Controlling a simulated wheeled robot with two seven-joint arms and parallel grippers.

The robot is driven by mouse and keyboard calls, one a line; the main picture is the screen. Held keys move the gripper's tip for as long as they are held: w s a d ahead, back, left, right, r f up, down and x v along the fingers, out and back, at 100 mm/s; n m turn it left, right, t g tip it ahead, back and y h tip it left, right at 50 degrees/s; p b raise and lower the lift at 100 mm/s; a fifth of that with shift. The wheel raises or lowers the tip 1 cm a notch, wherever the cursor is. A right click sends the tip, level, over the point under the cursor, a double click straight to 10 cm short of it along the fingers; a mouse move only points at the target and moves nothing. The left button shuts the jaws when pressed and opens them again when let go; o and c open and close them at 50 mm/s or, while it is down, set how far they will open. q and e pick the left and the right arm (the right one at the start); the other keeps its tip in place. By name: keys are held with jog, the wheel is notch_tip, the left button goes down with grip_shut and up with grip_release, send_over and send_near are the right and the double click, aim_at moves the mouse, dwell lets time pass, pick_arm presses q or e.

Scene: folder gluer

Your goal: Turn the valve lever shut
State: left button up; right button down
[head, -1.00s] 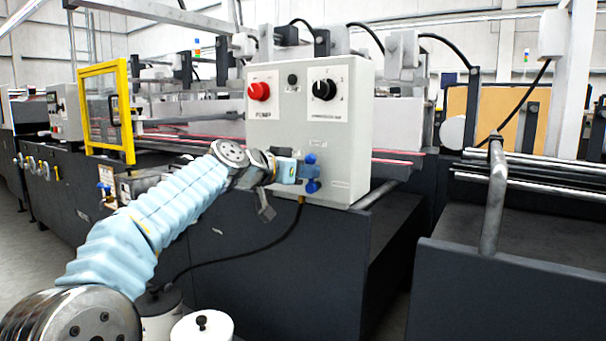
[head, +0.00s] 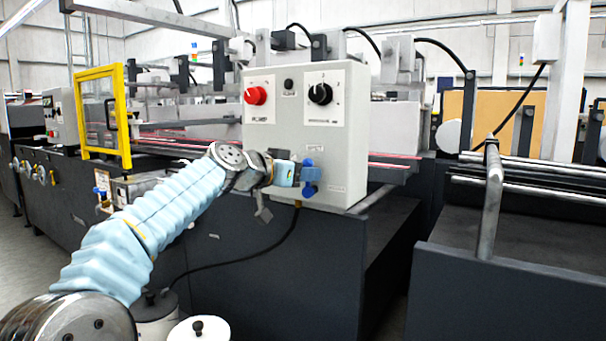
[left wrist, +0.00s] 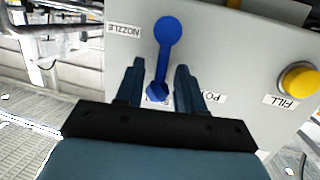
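The bright blue valve lever (left wrist: 166,50) is on the face of a grey control box (left wrist: 235,45). My left gripper (left wrist: 160,80) is open, with one finger on each side of the lever's lower part and visible gaps. It also shows in the head view (head: 298,172). My right gripper is not in view.
The box also carries a red knob (head: 255,95) and a black knob (head: 320,93). A yellow knob (left wrist: 299,80) labelled FILL sits right of the lever in the wrist view. A black cable (head: 240,258) hangs below. A metal rail (head: 493,200) stands at right.

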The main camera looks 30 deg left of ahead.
pick_arm(q)
jog(key=b+v, duration=0.2)
jog(key=v, duration=1.1)
jog(key=shift+s, duration=0.4)
jog(key=shift+a, duration=0.1)
